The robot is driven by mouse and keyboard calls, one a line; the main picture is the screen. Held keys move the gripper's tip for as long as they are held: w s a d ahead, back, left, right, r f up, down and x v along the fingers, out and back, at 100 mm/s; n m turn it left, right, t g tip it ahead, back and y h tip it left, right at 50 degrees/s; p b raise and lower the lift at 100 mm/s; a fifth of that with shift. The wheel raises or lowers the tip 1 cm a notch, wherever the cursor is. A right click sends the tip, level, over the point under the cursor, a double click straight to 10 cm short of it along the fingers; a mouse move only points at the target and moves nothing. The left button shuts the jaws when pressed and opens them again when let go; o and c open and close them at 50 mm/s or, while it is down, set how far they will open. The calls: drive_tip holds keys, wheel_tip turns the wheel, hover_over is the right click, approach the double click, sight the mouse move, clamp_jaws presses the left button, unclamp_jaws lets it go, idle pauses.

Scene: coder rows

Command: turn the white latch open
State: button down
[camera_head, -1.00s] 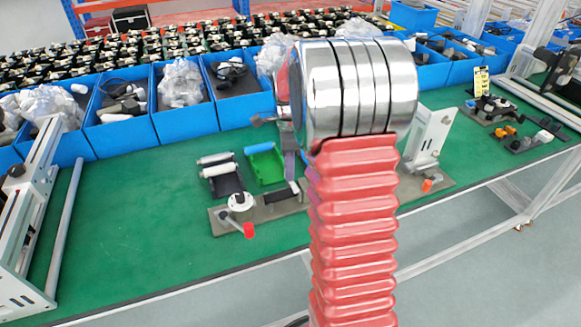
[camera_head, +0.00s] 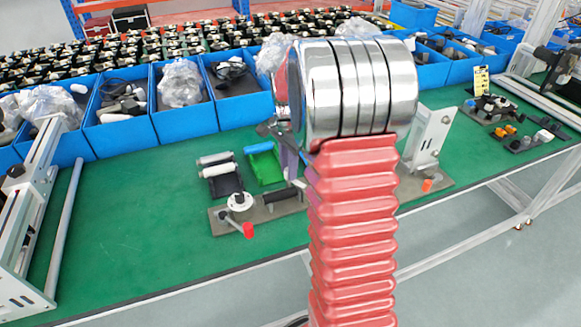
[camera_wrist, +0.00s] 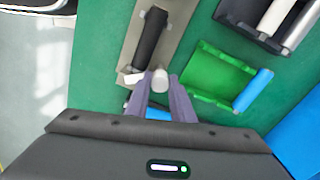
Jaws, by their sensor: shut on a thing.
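The white latch (camera_wrist: 160,78) shows as a small rounded white end between my fingertips in the wrist view, beside the lower end of a black cylinder. My gripper (camera_wrist: 158,82) has its two grey-purple fingers shut on it. In the head view my gripper (camera_head: 297,180) points down at the right part of a grey-brown plate (camera_head: 222,222) on the green bench. There my red arm sleeve and the metal joint hide much of the hand, and the latch cannot be made out. The black cylinder (camera_head: 282,198) lies on the plate just left of the fingertips.
A white disc (camera_head: 240,201) with a red-tipped lever (camera_head: 248,230) stands on the plate's left part. A green tray (camera_head: 264,164) and a black holder with rollers (camera_head: 221,178) lie behind. Blue bins (camera_head: 185,118) line the back. The bench's left middle is clear.

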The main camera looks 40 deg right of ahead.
drive_tip(key=n, duration=0.6)
drive_tip(key=shift+s+a, duration=0.1)
drive_tip(key=shift+a, duration=0.05)
drive_tip(key=n, duration=0.6)
drive_tip(key=shift+f, duration=0.1)
drive_tip(key=shift+s, duration=0.1)
drive_tip(key=c, duration=1.5)
unclamp_jaws()
drive_tip(key=shift+c, duration=0.2)
